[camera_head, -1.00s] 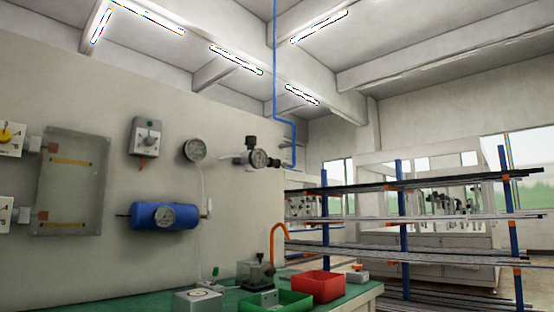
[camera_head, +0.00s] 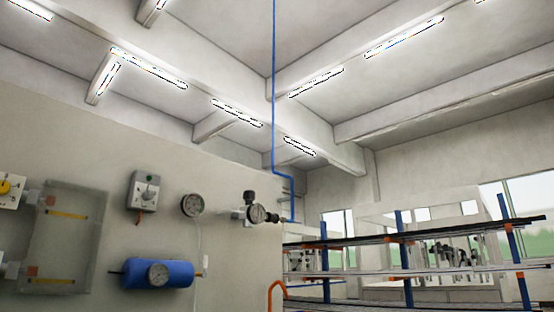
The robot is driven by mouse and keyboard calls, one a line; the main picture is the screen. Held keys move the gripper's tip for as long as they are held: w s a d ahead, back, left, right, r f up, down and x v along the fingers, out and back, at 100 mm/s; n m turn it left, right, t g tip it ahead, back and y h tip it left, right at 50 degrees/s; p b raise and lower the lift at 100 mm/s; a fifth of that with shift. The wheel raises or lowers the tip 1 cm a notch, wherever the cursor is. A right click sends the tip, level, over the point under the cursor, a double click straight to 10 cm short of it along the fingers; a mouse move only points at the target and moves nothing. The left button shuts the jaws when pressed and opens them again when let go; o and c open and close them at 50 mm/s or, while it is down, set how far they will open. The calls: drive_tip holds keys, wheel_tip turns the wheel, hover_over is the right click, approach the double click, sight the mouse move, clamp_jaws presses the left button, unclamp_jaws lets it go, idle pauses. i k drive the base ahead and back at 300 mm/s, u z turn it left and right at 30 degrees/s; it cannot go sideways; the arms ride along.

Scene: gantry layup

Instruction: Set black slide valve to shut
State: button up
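A black valve part sits on the wall fitting (camera_head: 256,213), which carries a round gauge and a black knob on top and joins the blue pipe at its right. I cannot tell whether this is the black slide valve, or its setting, at this size. My gripper is not in view.
On the wall are a grey switch box (camera_head: 144,191), a round gauge (camera_head: 192,205), a blue tank (camera_head: 157,273) and a clear panel (camera_head: 66,238). A blue pipe (camera_head: 274,90) runs up to the ceiling. A rack of long bars (camera_head: 407,240) stands at the right.

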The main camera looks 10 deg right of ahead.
sight(275, 217)
drive_tip(key=z, duration=2.25)
drive_tip(key=i, duration=1.65)
drive_tip(key=u, duration=2.1)
